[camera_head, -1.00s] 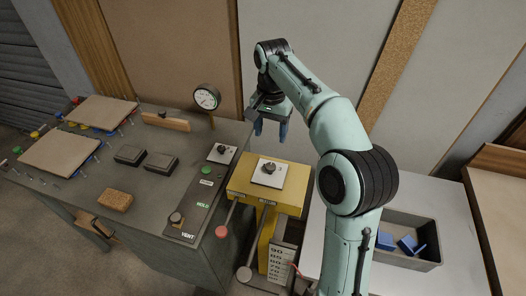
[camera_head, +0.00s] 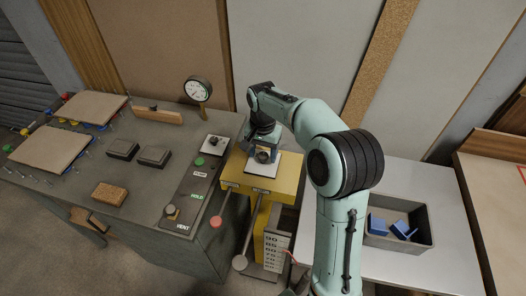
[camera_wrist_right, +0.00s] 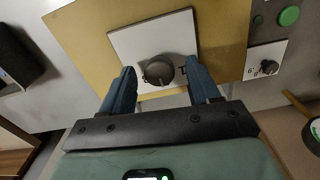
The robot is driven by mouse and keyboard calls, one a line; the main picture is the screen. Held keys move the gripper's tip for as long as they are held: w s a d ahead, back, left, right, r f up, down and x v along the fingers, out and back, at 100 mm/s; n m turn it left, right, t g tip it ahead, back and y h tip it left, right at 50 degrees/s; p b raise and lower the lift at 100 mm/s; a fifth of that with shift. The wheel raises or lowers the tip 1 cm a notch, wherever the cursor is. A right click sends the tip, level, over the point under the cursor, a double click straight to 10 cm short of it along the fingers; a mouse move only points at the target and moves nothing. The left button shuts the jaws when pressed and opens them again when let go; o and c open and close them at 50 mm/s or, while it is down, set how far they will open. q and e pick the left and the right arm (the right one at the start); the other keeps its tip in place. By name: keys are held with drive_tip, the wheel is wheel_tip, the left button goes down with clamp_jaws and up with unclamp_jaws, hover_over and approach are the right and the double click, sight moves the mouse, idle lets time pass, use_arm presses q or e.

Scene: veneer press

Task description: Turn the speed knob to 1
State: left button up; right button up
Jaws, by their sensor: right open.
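A round dark knob (camera_wrist_right: 158,70) sits on a white plate (camera_wrist_right: 130,42) on top of the yellow box (camera_head: 288,184). A second dark knob (camera_head: 213,142) is on a white plate on the grey press table; it also shows in the wrist view (camera_wrist_right: 268,67). The plate markings are too small to tell which knob is for speed. My right gripper (camera_head: 262,150) is over the yellow box. In the wrist view its blue fingers (camera_wrist_right: 160,66) are open, one on each side of the yellow box's knob, with gaps visible. My left gripper is out of view.
Beside the yellow box are a red-ended lever (camera_head: 216,221) and a grey-ended lever (camera_head: 240,262). The table has a green button (camera_head: 199,161), a VENT knob (camera_head: 171,211) and a gauge (camera_head: 197,90). A grey bin (camera_head: 424,235) with blue pieces stands at right.

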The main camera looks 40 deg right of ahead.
drive_tip(key=c, duration=1)
drive_tip(key=shift+c, duration=0.2)
drive_tip(key=n, duration=0.4)
drive_tip(key=shift+n, duration=0.4)
drive_tip(key=shift+r+n, duration=0.1)
drive_tip(key=shift+n, duration=2.4)
drive_tip(key=o, duration=1)
